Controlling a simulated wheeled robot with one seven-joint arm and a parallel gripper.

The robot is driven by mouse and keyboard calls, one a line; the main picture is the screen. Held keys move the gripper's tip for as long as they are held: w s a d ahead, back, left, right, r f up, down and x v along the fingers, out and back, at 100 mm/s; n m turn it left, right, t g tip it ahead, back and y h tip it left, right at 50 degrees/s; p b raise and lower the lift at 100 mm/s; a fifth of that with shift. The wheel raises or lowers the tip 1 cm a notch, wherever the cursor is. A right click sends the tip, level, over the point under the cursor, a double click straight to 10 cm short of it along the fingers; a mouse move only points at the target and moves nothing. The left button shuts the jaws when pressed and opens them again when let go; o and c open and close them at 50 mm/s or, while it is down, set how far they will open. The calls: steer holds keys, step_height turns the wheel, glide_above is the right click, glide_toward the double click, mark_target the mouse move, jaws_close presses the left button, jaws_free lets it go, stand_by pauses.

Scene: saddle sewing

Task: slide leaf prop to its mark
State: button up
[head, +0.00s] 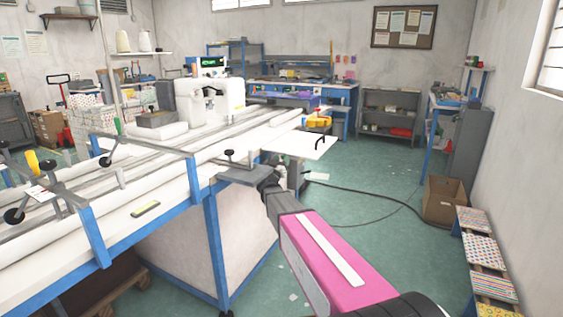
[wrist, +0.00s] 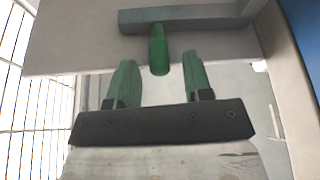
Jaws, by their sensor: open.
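In the wrist view a rounded green knob (wrist: 158,55) hangs from a grey bar (wrist: 200,17) on a pale panel (wrist: 75,35); it looks like the leaf prop's grip. My gripper (wrist: 160,60) is open, with one green finger on each side of the knob and a visible gap on both sides. I cannot tell how deep the knob sits between the fingers. In the head view the white leaf (head: 300,143) sticks out from the table's right end. My gripper (head: 288,172) is just below it, partly hidden; the prop and its mark cannot be made out there.
The long white table (head: 165,165) on blue legs (head: 215,245) stands to the left of my arm. A cable (head: 375,193) lies on the otherwise mostly clear green floor.

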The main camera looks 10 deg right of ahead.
jaws_close()
steer(key=shift+s+a, duration=0.55)
steer(key=shift+s, duration=0.25)
steer(key=shift+s+a, duration=0.55)
steer(key=shift+s, duration=0.25)
jaws_free()
steer(key=shift+w, duration=0.1)
steer(key=v, duration=1.1)
steer(key=shift+d, duration=0.1)
